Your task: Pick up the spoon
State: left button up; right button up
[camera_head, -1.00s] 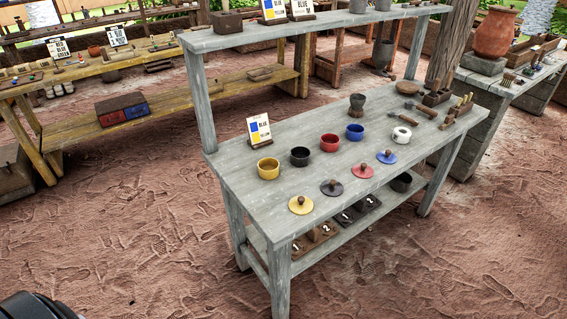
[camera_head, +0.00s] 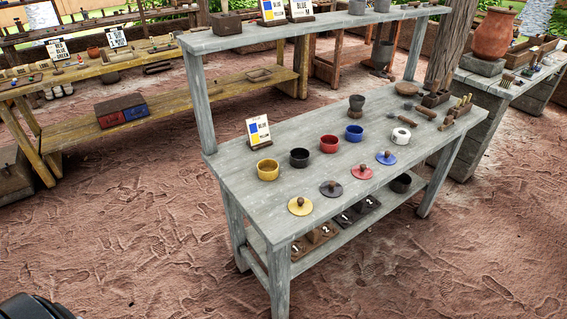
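I cannot clearly make out a spoon. Small wooden-handled tools (camera_head: 425,111) lie at the far right end of the grey table (camera_head: 240,184), too small to tell whether one is a spoon. More upright tools stand in wooden holders (camera_head: 436,99) beside them. Neither of my grippers is in view. Only a dark rounded part, probably mine, shows at the bottom left corner.
On the table stand yellow (camera_head: 267,170), black (camera_head: 299,157), red (camera_head: 329,144) and blue (camera_head: 354,132) pots, a white roll-like pot (camera_head: 401,136), several lids and a dark mortar-like cup (camera_head: 356,106). A raised shelf (camera_head: 300,29) spans the back. The ground in front is clear.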

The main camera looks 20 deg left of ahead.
aim_at(402, 119)
jog(key=i+l, duration=0.4)
jog(key=i+l+u, duration=0.1)
jog(key=i+l, duration=0.3)
jog(key=l, duration=0.2)
